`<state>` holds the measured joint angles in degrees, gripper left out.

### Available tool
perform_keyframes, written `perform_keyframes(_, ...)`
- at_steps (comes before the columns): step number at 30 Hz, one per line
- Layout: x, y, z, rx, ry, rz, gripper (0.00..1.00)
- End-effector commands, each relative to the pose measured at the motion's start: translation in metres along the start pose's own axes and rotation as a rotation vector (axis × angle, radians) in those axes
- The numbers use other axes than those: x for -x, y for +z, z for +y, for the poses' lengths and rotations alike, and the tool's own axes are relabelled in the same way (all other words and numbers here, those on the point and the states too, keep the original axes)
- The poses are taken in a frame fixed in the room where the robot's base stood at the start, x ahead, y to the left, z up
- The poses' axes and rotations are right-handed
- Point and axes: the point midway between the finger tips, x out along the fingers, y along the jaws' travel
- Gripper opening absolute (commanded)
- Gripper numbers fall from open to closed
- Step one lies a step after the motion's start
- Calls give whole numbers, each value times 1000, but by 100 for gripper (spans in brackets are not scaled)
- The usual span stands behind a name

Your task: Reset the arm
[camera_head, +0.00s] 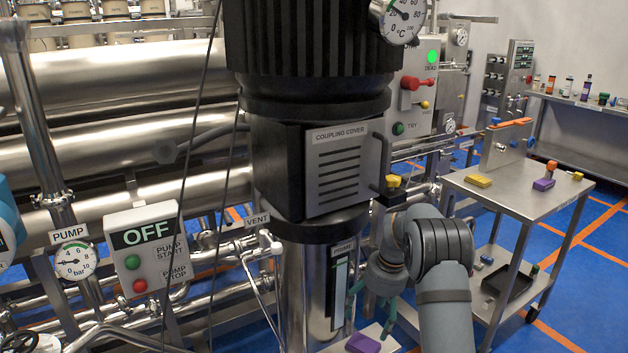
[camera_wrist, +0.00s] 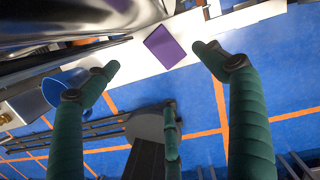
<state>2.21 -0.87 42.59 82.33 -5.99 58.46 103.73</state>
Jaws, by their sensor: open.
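My arm, grey with dark joint bands, reaches in from the bottom right of the head view. My gripper (camera_head: 369,312) hangs beside the base of the tall pump column, with green fingers. In the wrist view my gripper (camera_wrist: 155,60) has its fingers spread wide with nothing between them. A purple block (camera_wrist: 165,47) lies on a white ledge (camera_wrist: 132,62) beyond the fingertips, apart from them. In the head view the purple block (camera_head: 362,343) sits at the bottom edge, below my gripper.
The black pump with its coupling cover (camera_head: 338,168) stands close to the left of my arm. A steel cart (camera_head: 520,190) with small blocks stands at right. A pump control box (camera_head: 150,252) reads OFF. A blue bucket (camera_wrist: 62,92) shows in the wrist view. Blue floor is open at far right.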

Motion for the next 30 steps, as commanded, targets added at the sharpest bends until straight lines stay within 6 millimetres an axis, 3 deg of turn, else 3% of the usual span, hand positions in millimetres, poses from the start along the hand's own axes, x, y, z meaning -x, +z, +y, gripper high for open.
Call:
perform_keyframes(1, -21, -3, 4, 2, 12, 9, 84)
perform_keyframes(16, -131, -4, 3, 0, 9, 7, 84)
perform_keyframes(18, -107, 3, 0, 1, -1, -1, 84)
perform_keyframes(22, -79, 7, 1, 0, 1, 0, 84)
perform_keyframes(30, -45, -37, 20, -2, 3, 3, 84)
